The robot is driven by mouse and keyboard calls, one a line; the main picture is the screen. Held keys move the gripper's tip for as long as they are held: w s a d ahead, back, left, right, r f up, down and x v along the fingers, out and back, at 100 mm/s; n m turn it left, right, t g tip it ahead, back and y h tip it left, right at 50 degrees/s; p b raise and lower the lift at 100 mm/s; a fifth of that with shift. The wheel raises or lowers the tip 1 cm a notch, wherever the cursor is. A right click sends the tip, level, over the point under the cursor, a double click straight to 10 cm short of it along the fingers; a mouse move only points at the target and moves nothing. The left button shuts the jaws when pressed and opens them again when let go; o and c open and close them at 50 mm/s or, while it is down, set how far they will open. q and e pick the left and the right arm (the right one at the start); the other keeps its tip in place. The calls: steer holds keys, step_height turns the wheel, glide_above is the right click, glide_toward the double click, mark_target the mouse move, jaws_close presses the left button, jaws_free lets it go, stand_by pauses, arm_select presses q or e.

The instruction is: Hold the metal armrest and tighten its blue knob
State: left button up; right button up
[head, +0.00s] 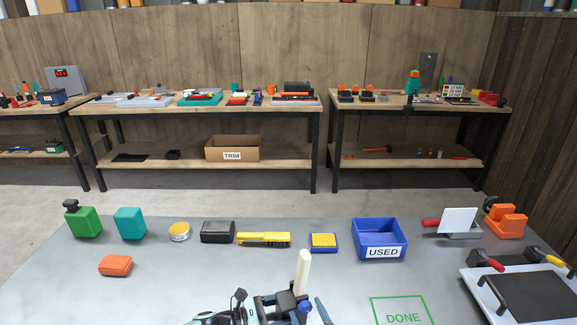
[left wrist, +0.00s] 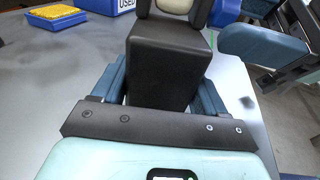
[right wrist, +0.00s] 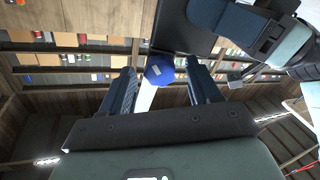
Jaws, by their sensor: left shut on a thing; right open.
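The armrest shows in the head view as an upright cream pad (head: 302,272) at bottom centre. Its dark block-shaped part (left wrist: 172,65) fills the middle of the left wrist view. My left gripper (left wrist: 160,85) is shut on this dark part, one finger on each side. The blue knob (head: 304,306) is at the pad's lower end; it also shows in the right wrist view (right wrist: 160,69). My right gripper (right wrist: 158,72) is open, its fingers on either side of the knob with visible gaps. In the head view, my grippers are close together and partly cut off by the bottom edge.
A green DONE outline (head: 400,311) lies empty at right, beside a tray (head: 475,285) with dark handles. The tabletop left of my arms is mostly clear.

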arm_select(q)
steer(key=shift+r, duration=0.1)
arm_select(e)
steer(key=c, duration=1)
steer(key=shift+o, duration=0.2)
